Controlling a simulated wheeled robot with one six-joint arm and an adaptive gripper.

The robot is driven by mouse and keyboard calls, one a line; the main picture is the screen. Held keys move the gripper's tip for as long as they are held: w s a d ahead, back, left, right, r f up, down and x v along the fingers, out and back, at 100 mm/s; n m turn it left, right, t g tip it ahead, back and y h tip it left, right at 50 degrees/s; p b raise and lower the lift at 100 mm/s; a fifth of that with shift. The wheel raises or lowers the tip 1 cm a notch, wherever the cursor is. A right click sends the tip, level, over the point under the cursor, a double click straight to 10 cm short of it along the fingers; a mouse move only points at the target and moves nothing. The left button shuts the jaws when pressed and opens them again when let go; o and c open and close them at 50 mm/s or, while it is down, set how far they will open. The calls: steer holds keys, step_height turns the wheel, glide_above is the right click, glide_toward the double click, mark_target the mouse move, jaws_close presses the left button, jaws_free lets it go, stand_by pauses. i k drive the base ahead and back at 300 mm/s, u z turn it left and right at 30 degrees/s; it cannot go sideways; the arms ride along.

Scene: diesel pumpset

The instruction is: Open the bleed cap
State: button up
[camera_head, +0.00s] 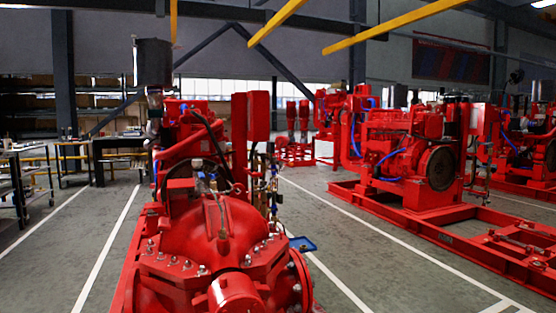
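A red pump casing (215,222) with a ring of bolts fills the lower middle of the camera_head view, close in front of me. A small fitting (223,233) stands on the upper front of the casing. Small metal fittings and thin lines (212,183) sit at its top. I cannot tell which of these is the bleed cap, or whether it is open. My gripper and arm are not in view.
The red engine (190,130) with a dark exhaust cylinder (153,62) stands behind the pump. Other red pumpsets (410,150) stand at right, workbenches (120,148) at left. Grey floor lanes between are clear.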

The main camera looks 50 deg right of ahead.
mark_target(197, 162)
steer(key=z, duration=1.05)
steer(key=i, duration=0.25)
steer(key=u, duration=0.05)
